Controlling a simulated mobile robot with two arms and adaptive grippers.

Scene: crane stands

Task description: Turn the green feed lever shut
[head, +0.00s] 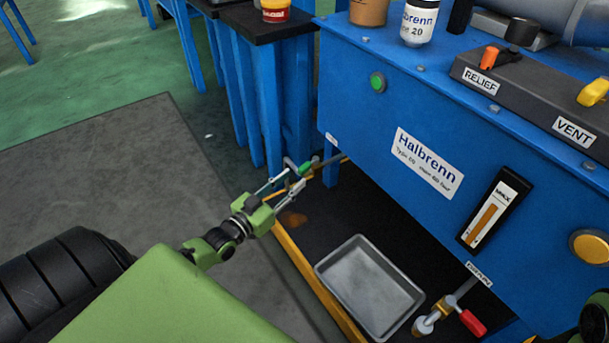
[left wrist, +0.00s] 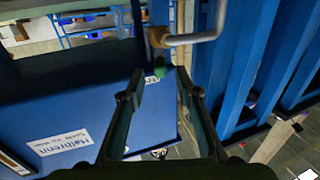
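The green feed lever (head: 306,167) sits on a grey pipe at the near left end of the blue Halbrenn tank (head: 365,110). It also shows in the left wrist view (left wrist: 159,84), below a brass fitting (left wrist: 158,37). My left gripper (head: 296,176) is at the lever with its fingers spread. In the left wrist view its two dark fingers (left wrist: 160,75) stand apart, one on each side of the green lever. I cannot tell whether either finger touches it. Only a dark part of my right arm shows at the lower right edge; its gripper is not visible.
A grey metal tray (head: 370,290) lies on the black floor under the tank, near an orange-brown stain (head: 293,219). A red drain lever (head: 472,322) is at the front. Orange relief (head: 489,57) and yellow vent (head: 593,92) levers sit on top. Blue posts (head: 262,95) stand behind my gripper.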

